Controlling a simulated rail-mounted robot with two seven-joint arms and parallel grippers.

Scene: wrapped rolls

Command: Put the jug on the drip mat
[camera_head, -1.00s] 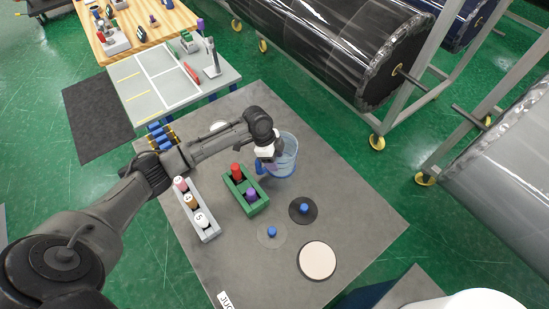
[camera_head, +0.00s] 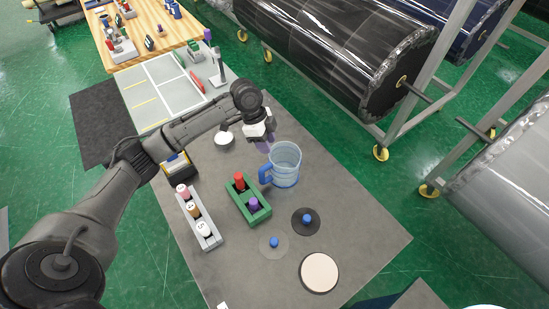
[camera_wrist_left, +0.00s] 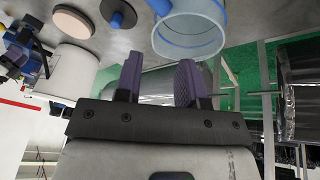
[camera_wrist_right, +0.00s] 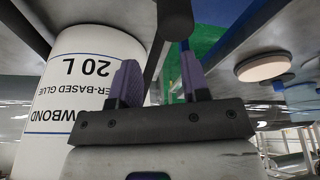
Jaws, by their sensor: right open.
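The clear blue jug (camera_head: 284,165) with a blue handle stands upright on the grey table, and its open mouth shows in the left wrist view (camera_wrist_left: 190,32). A round beige disc with a dark rim (camera_head: 320,272), likely the drip mat, lies bare near the front right edge; it also shows in the left wrist view (camera_wrist_left: 73,22) and right wrist view (camera_wrist_right: 263,67). My left gripper (camera_head: 265,144) is just beyond the jug, to its upper left, with fingers (camera_wrist_left: 158,82) apart and empty. My right gripper (camera_wrist_right: 155,82) is open and empty, outside the head view.
A green holder (camera_head: 248,200) with red and purple pieces stands left of the jug. A grey rack (camera_head: 199,218) is further left. A black disc (camera_head: 305,221) and a translucent disc (camera_head: 273,246), each blue-knobbed, lie between jug and beige disc. A white glue drum (camera_wrist_right: 85,90) is beside my right gripper.

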